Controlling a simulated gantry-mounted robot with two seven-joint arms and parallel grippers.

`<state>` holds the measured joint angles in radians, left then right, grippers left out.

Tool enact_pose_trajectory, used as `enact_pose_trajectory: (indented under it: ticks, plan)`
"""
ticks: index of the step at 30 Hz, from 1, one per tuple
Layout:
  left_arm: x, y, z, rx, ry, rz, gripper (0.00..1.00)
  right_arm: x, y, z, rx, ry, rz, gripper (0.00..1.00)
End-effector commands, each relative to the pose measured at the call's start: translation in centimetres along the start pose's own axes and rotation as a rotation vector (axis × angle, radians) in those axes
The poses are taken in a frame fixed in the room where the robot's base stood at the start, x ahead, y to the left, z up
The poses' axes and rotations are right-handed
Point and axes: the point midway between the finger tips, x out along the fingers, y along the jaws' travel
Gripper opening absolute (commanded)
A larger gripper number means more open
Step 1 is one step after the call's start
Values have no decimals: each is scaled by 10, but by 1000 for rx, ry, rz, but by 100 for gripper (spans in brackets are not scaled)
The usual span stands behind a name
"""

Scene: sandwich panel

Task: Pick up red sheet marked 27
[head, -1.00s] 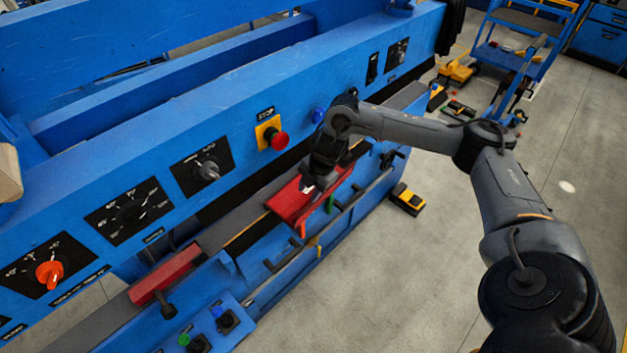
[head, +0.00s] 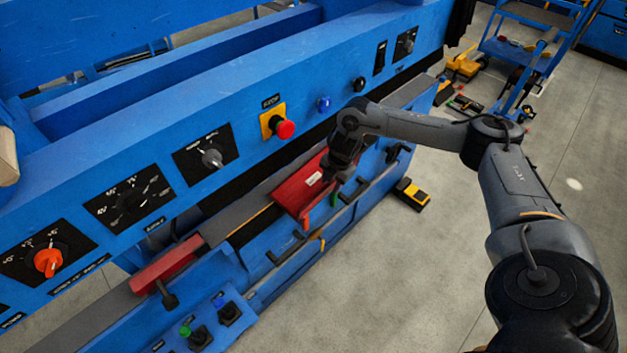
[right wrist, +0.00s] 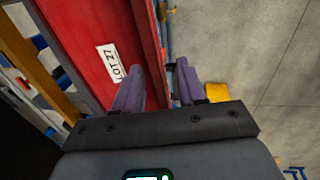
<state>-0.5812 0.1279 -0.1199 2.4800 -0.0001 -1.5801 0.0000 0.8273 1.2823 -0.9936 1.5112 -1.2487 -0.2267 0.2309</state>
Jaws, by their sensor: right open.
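The red sheet (head: 296,194) lies on the blue machine's front ledge, with a white label on its upper face. In the right wrist view the red sheet (right wrist: 85,30) fills the upper left, and its label reads LOT 27. My right gripper (head: 338,176) is at the sheet's right end in the head view. In the wrist view its two purple fingers (right wrist: 160,88) are open and apart, one over the sheet and one past its right edge. I cannot tell whether they touch it. My left gripper is out of view.
A red bar (head: 166,264) lies farther left along the ledge. The blue machine panel (head: 245,118) with knobs and a red stop button (head: 285,129) rises behind. Black handles (head: 287,248) line the front. A yellow-black pedal (head: 412,194) stands on the open floor at right.

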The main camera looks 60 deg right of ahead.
Motion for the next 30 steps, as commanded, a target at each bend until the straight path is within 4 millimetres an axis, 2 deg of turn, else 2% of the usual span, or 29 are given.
enact_pose_trajectory:
  ticks: [1, 6, 15, 23, 30]
  plan:
    - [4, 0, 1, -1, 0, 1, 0, 9, 2, 0, 1, 1, 0, 40]
    - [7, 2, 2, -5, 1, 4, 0, 25, 1, 1, 0, 0, 0, 40]
    - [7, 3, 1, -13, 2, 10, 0, 27, 1, 1, 0, 0, 1, 40]
    - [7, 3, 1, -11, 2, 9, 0, 27, 1, 1, 0, 1, 0, 2]
    - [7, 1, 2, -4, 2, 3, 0, 27, 2, 1, 0, 1, 2, 0]
